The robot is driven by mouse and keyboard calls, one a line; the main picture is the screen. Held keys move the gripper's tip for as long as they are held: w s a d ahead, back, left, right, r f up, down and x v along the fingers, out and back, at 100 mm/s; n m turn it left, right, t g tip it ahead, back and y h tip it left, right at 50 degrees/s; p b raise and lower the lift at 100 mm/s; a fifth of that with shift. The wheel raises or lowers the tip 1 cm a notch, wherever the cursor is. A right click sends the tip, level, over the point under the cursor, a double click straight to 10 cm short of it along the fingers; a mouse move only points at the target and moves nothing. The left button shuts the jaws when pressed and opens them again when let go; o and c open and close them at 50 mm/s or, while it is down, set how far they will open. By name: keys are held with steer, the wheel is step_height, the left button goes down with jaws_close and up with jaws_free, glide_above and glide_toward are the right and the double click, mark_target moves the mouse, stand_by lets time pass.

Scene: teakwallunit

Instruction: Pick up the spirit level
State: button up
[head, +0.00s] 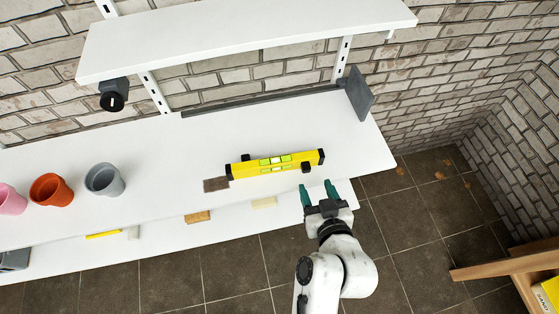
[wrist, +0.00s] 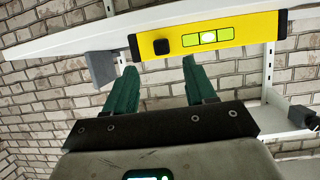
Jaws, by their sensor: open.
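The spirit level (head: 275,163) is yellow with black end caps and green vials. It lies on the white middle shelf in the head view, near the shelf's front right part. It also shows in the wrist view (wrist: 208,37), beyond my fingertips. My gripper (head: 319,187) has two green fingers, spread apart with nothing between them. In the head view it is just in front of the shelf's front edge, to the lower right of the level. In the wrist view my gripper (wrist: 157,75) is apart from the level.
On the white shelf (head: 150,150) stand a grey cup (head: 104,180), an orange cup (head: 50,190) and a pink cup (head: 10,200). A small brown block (head: 216,184) lies by the level's left end. An upper shelf (head: 240,35) overhangs the back. A wooden frame (head: 510,267) stands at right.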

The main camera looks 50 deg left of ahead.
mark_target(307, 172)
steer(key=shift+f+p+x, duration=0.15)
steer(key=shift+p+x, duration=0.2)
steer(key=shift+x, duration=1.4)
steer(key=shift+f+p+x, duration=0.1)
steer(key=shift+p+x, duration=0.2)
steer(key=shift+x, duration=1.5)
steer(key=shift+s, duration=0.2)
jaws_close()
